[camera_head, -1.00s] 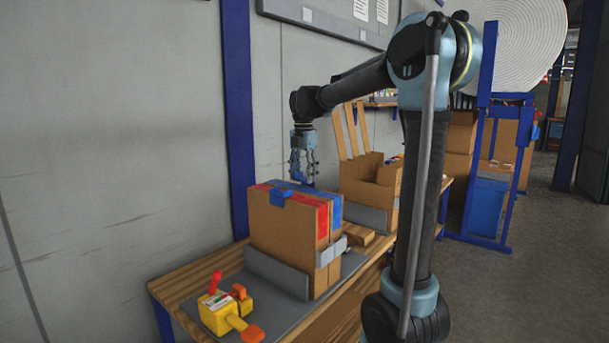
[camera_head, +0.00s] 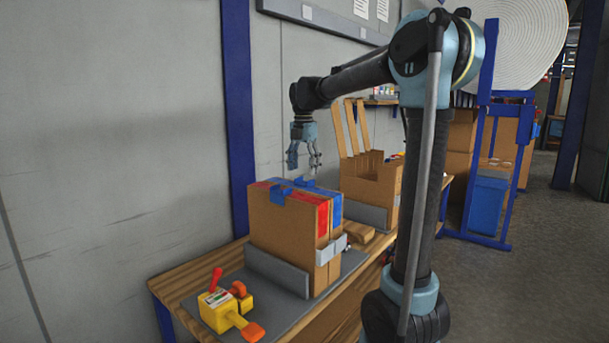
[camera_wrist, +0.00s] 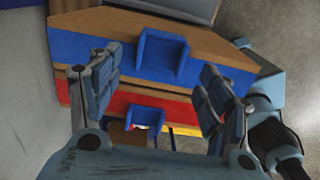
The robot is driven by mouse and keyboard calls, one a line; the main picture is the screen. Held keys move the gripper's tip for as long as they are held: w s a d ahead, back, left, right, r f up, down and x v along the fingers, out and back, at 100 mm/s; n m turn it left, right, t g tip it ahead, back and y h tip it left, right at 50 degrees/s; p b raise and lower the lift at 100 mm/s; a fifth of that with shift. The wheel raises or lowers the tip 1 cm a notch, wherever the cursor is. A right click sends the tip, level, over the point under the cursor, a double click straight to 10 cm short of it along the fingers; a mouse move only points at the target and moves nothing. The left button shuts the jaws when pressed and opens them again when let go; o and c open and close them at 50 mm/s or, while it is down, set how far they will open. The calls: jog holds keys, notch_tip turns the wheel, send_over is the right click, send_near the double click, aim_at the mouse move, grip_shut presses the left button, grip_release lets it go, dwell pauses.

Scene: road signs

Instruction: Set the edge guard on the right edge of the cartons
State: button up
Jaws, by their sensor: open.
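Two cartons (camera_head: 285,228) stand side by side on the bench, with red and blue bands on their tops. A blue edge guard (camera_head: 305,182) sits on the far top edge; it also shows on the blue-banded carton in the wrist view (camera_wrist: 161,55). A second blue guard (camera_head: 281,196) sits on the near top edge and shows partly between my fingers in the wrist view (camera_wrist: 146,118). My gripper (camera_head: 305,166) is open and empty, just above the far guard and apart from it. In the wrist view its fingers (camera_wrist: 160,68) are spread wide.
A yellow tool with red and orange handles (camera_head: 225,308) stands on the bench at the near left. A grey plate (camera_head: 278,271) and a light grey bracket (camera_head: 331,249) flank the cartons. An open carton (camera_head: 372,184) stands behind. The wall is close on the left.

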aim_at(303, 184)
notch_tip(303, 184, up, 11)
jog(key=s+d+f+m+t, duration=0.1)
jog(key=s+d+f+m, duration=1.4)
jog(key=s, duration=0.2)
jog(key=s+d+f+m, duration=0.3)
jog(key=s+f+m, duration=0.3)
jog(key=f, duration=0.4)
jog(key=s+d+f+m+t, duration=0.1)
jog(key=s+d+f+m, duration=0.3)
jog(key=s+f+m, duration=0.3)
notch_tip(303, 184, down, 4)
jog(key=shift+s+r, duration=0.15)
jog(key=shift+s, duration=0.75)
jog(key=shift+w+a+f, duration=0.1)
jog(key=shift+w+f, duration=0.1)
jog(key=shift+w, duration=0.25)
